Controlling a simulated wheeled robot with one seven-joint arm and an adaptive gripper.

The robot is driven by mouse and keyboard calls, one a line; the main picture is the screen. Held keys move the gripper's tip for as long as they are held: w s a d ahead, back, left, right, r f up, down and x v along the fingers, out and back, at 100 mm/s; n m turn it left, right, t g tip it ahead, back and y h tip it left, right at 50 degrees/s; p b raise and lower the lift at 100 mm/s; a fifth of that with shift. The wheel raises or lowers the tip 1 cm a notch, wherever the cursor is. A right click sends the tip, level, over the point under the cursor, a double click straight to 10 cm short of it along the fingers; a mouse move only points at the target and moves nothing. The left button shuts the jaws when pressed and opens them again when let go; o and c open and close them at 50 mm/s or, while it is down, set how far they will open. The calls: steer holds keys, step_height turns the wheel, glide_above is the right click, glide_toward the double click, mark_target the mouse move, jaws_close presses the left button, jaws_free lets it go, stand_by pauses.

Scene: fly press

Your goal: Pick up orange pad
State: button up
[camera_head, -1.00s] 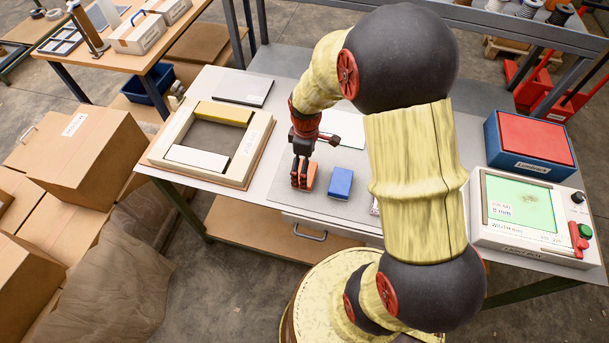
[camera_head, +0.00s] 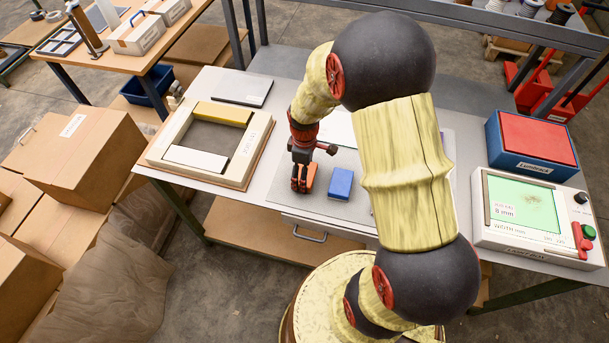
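The orange pad (camera_head: 310,176) lies on the grey mat on the table, left of a blue block (camera_head: 341,183). My gripper (camera_head: 300,186) points down right at the orange pad and hides its left part. The black fingers are at the pad's height or just above it. Whether they touch or grasp the pad is hidden at this angle, and how far apart they are is too small to tell.
A frame (camera_head: 153,156) with yellow and white bars stands left of my gripper. A light box (camera_head: 490,235) and a blue bin with a red top (camera_head: 535,140) stand at the right. The table's front edge is close to the pad.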

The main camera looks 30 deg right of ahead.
steer(key=c, duration=0.6)
steer(key=shift+c, duration=0.3)
steer(key=shift+r, duration=0.1)
steer(key=shift+r, duration=0.6)
step_height(320, 180, up, 2)
steer(key=shift+s+d+r+p, duration=0.1)
steer(key=shift+r+p, duration=0.15)
steer(key=shift+p, duration=0.25)
steer(key=s+d+r+p, duration=0.3)
steer(key=s+r, duration=0.6)
steer(key=s, duration=0.4)
steer(key=shift+s+d, duration=0.15)
steer(key=shift+s, duration=0.05)
